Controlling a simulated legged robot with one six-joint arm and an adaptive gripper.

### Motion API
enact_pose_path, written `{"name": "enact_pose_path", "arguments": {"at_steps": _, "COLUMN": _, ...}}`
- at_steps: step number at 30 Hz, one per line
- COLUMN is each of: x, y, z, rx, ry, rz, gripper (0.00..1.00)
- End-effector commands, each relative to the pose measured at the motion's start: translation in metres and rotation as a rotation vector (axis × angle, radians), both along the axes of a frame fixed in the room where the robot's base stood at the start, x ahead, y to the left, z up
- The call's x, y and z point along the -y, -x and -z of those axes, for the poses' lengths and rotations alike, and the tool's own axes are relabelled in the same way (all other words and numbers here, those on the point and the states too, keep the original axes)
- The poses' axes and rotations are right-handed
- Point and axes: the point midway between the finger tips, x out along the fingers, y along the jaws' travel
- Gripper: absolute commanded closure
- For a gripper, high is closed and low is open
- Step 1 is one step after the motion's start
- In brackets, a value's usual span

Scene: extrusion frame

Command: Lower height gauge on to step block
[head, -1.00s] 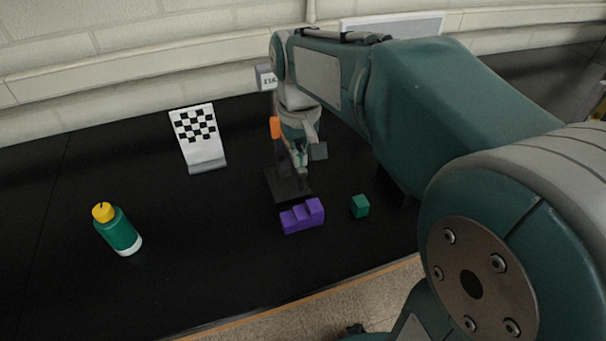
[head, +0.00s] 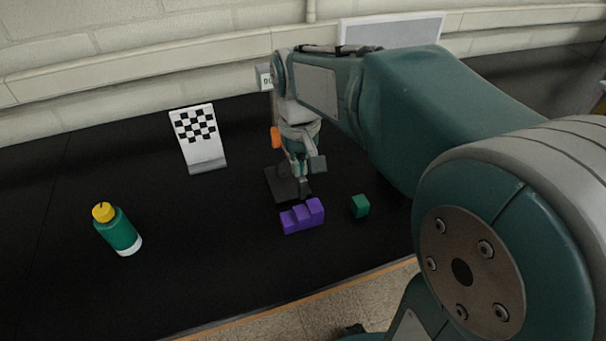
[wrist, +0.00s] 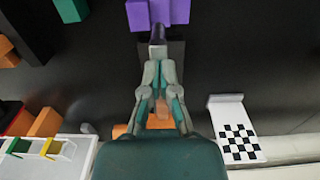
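The height gauge stands upright on a dark base (head: 280,187) in the head view, its small display (head: 265,78) at the top and its orange slider part (head: 276,137) midway up. The orange part also shows in the wrist view (wrist: 122,130). My gripper (head: 300,172) is low in front of the column. In the wrist view its fingers (wrist: 158,68) close in on the gauge's grey measuring arm, whose dark tip (wrist: 158,34) overlaps the near edge of the purple step block (wrist: 148,14). The step block (head: 302,217) sits just in front of the base. Contact between tip and block cannot be told.
A green cube (head: 360,206) lies right of the step block. A checkerboard stand (head: 201,140) and a green bottle with yellow cap (head: 118,231) stand to the left. A white tray (wrist: 70,157) and orange pieces lie left in the wrist view. The front left of the black table is clear.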

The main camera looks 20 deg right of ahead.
Motion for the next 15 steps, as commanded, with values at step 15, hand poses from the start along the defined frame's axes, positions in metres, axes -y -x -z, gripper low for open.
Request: {"name": "enact_pose_path", "arguments": {"at_steps": 15, "x": 0.0, "y": 0.0, "z": 0.014, "rx": -0.002, "ry": 0.0, "rz": 0.0, "gripper": 1.0}}
